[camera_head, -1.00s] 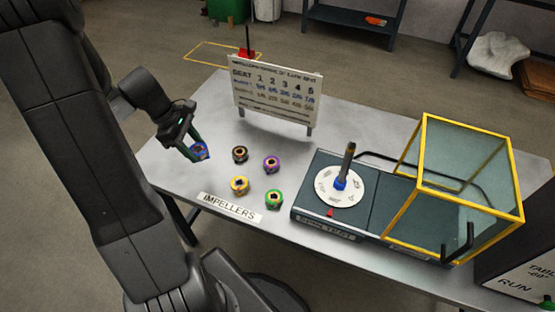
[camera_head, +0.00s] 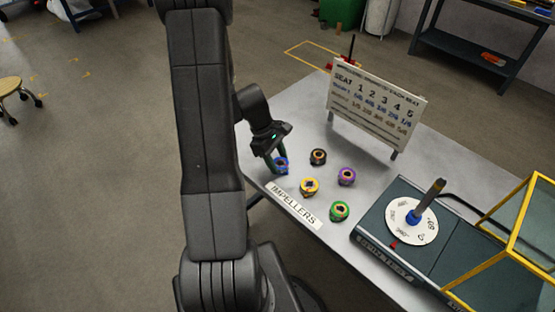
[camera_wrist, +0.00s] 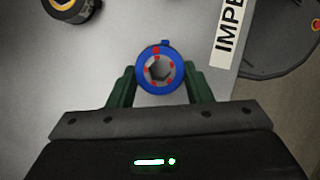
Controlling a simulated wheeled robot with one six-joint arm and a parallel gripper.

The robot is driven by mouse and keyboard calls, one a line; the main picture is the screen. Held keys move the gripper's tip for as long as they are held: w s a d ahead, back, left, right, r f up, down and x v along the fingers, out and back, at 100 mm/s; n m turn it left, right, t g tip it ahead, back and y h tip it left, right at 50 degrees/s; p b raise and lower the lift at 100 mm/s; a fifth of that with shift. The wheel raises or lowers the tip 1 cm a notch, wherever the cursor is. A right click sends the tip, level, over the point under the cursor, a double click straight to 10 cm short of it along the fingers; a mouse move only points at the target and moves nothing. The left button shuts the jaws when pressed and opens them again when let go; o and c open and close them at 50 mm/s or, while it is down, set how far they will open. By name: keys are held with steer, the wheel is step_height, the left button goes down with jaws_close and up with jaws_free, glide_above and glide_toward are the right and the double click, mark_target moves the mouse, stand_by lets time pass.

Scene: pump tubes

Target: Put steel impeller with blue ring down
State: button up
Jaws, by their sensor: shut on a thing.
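The steel impeller with the blue ring (camera_head: 281,165) is between the fingers of my gripper (camera_head: 276,163) at the left part of the grey table. In the wrist view the impeller (camera_wrist: 160,69) shows a blue ring with red dots around a central hole. Both green fingers of my gripper (camera_wrist: 160,88) touch its sides, shut on it. It is at or just above the table top; I cannot tell whether it touches.
Impellers with black (camera_head: 318,156), purple (camera_head: 346,176), yellow (camera_head: 309,187) and green (camera_head: 340,211) rings stand nearby. The IMPELLERS label (camera_head: 293,206) lies in front. A seat board (camera_head: 375,105) stands behind. The spin test unit (camera_head: 385,243) with its upright shaft (camera_head: 428,200) is at right.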

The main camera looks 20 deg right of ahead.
steer(key=o, duration=0.8)
steer(key=shift+f, duration=0.1)
steer(key=o, duration=0.4)
steer(key=p+v, duration=0.1)
steer(key=v, duration=1.1)
steer(key=shift+p, duration=0.4)
